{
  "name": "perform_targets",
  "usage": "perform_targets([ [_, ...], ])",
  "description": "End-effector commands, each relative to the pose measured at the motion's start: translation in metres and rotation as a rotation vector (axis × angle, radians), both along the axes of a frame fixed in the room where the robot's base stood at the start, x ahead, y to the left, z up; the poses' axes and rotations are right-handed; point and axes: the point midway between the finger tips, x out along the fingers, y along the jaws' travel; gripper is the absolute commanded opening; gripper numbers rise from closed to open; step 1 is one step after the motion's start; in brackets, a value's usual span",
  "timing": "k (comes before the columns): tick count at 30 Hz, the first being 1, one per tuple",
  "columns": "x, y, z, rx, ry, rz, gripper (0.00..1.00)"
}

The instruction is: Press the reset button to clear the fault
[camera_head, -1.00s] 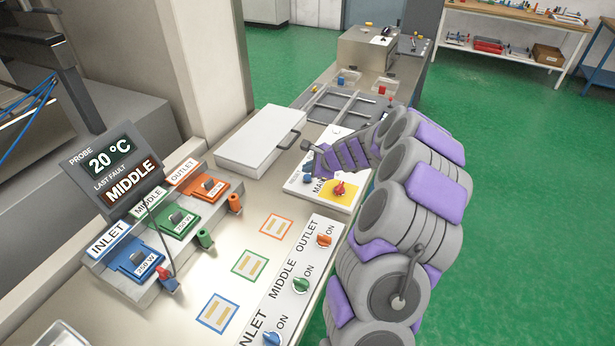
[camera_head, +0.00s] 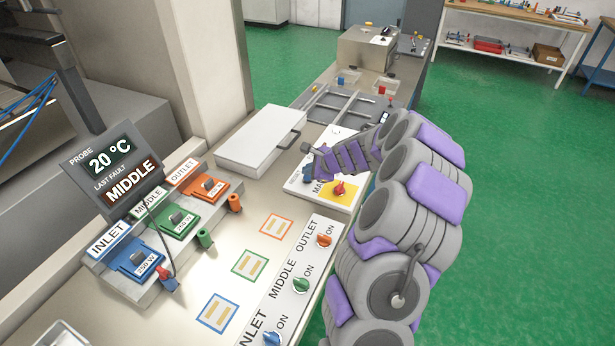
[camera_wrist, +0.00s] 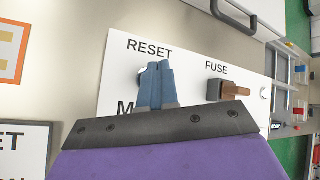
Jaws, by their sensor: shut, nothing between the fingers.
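The white control panel (camera_head: 296,186) lies on the bench beneath my gripper. In the wrist view the panel (camera_wrist: 115,90) carries a RESET label (camera_wrist: 150,48). The blue fingers of my gripper (camera_wrist: 156,72) are closed together just below that label, over the reset button's place. In the head view my gripper (camera_head: 307,172) is small and partly covered by the arm. The display (camera_head: 115,175) reads 20 °C and LAST FAULT MIDDLE.
A brown FUSE part (camera_wrist: 232,90) sits right of the fingers. A red knob on yellow (camera_head: 339,189) is at the panel's near right. A white lidded box (camera_head: 260,140) stands left of the panel. A switch strip (camera_head: 300,270) and coloured heater blocks (camera_head: 175,220) are nearer.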

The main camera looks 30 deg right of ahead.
Motion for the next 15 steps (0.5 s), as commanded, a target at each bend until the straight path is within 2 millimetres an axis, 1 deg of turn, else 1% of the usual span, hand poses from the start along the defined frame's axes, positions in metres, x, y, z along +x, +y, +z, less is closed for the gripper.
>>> perform_targets([
  [15,0.0001,0.0002,-0.0057,-0.001,0.000,0.001,0.00],
])
